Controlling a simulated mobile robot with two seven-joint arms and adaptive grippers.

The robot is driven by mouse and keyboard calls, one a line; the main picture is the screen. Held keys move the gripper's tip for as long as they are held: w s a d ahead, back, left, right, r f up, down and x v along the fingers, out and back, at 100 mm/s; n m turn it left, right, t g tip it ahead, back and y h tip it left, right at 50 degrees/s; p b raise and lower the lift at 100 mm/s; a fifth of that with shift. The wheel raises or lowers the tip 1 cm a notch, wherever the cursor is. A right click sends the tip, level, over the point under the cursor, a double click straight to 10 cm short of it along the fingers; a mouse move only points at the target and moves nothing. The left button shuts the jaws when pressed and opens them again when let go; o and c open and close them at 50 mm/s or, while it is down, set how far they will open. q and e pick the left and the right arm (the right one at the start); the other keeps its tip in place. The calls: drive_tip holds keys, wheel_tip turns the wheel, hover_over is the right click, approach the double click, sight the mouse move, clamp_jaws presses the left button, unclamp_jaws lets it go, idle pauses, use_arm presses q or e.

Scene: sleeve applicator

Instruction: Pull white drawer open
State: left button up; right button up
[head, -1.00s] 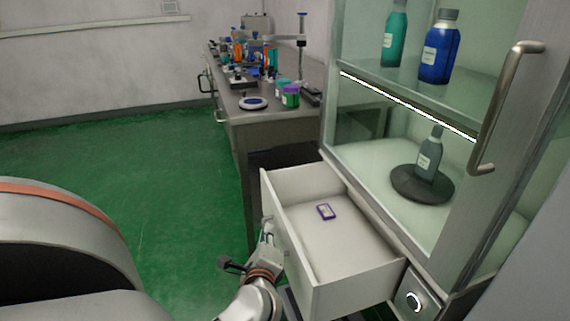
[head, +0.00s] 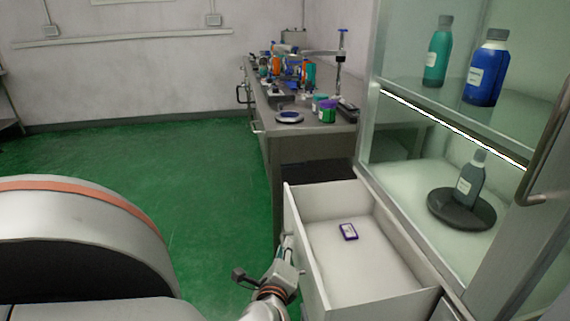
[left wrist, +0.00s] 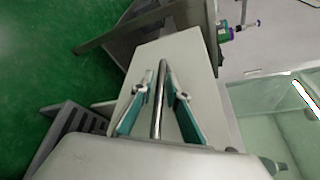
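The white drawer (head: 360,270) stands well out from the lower part of the glass cabinet, and its inside shows. A small white and purple item (head: 348,231) lies on its floor. My left gripper (head: 287,247) is at the outer side of the drawer's front panel. In the left wrist view its two teal-padded fingers (left wrist: 160,93) stand apart on either side of the metal bar handle (left wrist: 158,100). A gap shows between the bar and each finger, so the gripper is around the handle but not clamped on it. My right gripper is out of view.
The glass cabinet holds a teal bottle (head: 438,52), a blue bottle (head: 486,70) and a grey bottle (head: 470,178) on a dark round base (head: 447,211). A cluttered metal bench (head: 300,140) stands behind the drawer. Green floor (head: 190,190) is open to the left.

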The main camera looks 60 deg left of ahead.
use_arm(q)
drive_tip(key=v, duration=1.2)
idle(0.4)
